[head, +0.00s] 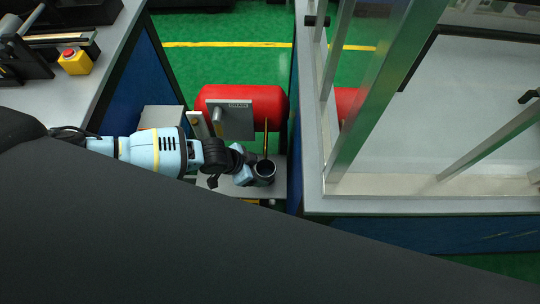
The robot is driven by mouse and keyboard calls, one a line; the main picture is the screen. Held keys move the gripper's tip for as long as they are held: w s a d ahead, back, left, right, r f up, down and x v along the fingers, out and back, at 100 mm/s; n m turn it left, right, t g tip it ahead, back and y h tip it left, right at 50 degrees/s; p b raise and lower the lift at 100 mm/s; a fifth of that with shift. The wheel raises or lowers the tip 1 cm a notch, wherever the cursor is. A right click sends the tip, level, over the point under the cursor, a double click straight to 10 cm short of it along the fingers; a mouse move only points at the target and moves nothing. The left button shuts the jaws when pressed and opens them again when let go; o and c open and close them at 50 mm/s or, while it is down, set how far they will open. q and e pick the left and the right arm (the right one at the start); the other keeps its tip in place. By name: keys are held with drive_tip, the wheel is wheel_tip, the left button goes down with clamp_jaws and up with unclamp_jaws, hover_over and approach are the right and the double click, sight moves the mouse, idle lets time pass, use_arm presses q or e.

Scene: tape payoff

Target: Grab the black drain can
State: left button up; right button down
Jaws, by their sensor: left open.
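The black drain can (264,171) stands upright on a small grey shelf (277,188), its round open top facing up. My left arm reaches in from the left, and my left gripper (250,171) is open at the can's left side. From this angle I cannot tell whether the fingers touch the can or reach around it. The gripper and wrist hide part of the shelf and the can's left side. My right gripper is not in view.
A red tank (268,105) lies behind the shelf, with a grey plate marked DRAIN (236,122) before it. A thin brass-coloured pipe (266,137) stands just behind the can. A glass-walled cabinet (380,207) is close on the right. A bench with an emergency stop (75,61) is at left.

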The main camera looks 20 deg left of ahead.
sight(264, 173)
use_arm(q)
drive_tip(key=b+x, duration=0.3)
drive_tip(key=x, duration=0.1)
drive_tip(key=shift+s+f, duration=0.15)
drive_tip(key=shift+s, duration=0.2)
drive_tip(key=shift+w+d+f+b, duration=0.15)
drive_tip(key=shift+d+b, duration=0.05)
drive_tip(key=shift+b, duration=0.15)
drive_tip(key=shift+w+d+f, duration=0.1)
drive_tip(key=c, duration=1.2)
